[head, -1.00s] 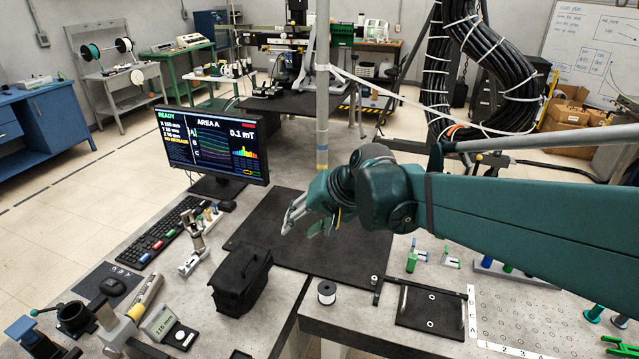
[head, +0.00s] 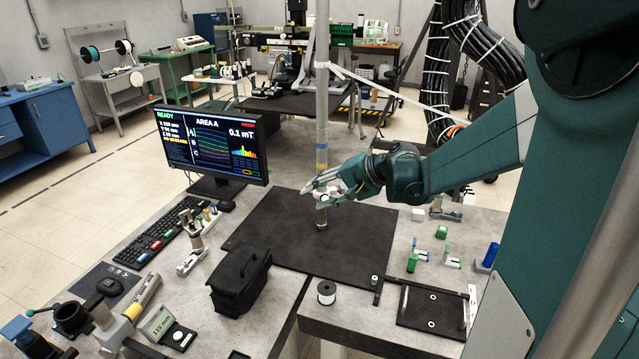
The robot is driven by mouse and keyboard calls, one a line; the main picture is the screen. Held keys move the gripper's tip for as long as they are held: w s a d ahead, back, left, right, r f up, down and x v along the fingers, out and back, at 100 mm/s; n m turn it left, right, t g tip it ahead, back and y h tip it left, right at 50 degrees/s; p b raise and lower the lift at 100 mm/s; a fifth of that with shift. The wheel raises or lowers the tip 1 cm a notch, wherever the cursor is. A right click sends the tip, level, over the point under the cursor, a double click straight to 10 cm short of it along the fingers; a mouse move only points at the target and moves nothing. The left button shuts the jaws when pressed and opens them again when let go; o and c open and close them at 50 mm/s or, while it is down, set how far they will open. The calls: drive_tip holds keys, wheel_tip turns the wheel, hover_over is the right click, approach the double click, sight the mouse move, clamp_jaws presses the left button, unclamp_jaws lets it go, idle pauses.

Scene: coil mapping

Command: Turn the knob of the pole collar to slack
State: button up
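The upright grey pole (head: 322,110) stands on the black mat, with a yellow and blue band (head: 321,168) low on it. My gripper (head: 318,187) is at the pole's lower part, just under this band, with its pale fingers pointing left across the pole. A small pale part shows among the fingers. I cannot tell whether it is the collar or its knob, as the gripper hides much of this area. I cannot tell whether the fingers touch or hold anything. The pole's foot (head: 321,224) shows below the gripper.
The black mat (head: 270,235) is mostly clear. Small green and blue parts (head: 488,257) stand on the right. A white strap (head: 385,92) runs right from the pole.

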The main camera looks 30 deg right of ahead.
drive_tip(key=w+d+f+m+t+y, duration=0.1)
drive_tip(key=w+d+f, duration=0.15)
drive_tip(key=d, duration=0.25)
drive_tip(key=w+d+f+m+t, duration=0.1)
drive_tip(key=w+d, duration=0.2)
drive_tip(key=d, duration=0.2)
drive_tip(key=m+t+y+b, duration=0.2)
approach(344, 189)
drive_tip(key=w, duration=0.1)
drive_tip(key=w+a+f, duration=0.1)
drive_tip(key=w, duration=0.1)
drive_tip(key=shift+a+f, duration=0.1)
drive_tip(key=shift+a, duration=0.1)
drive_tip(key=shift+w, duration=0.1)
drive_tip(key=shift+b+x, duration=0.5)
drive_tip(key=shift+x, duration=3.4)
drive_tip(key=shift+f, duration=0.1)
drive_tip(key=shift+c, duration=0.5)
drive_tip(key=c, duration=0.8)
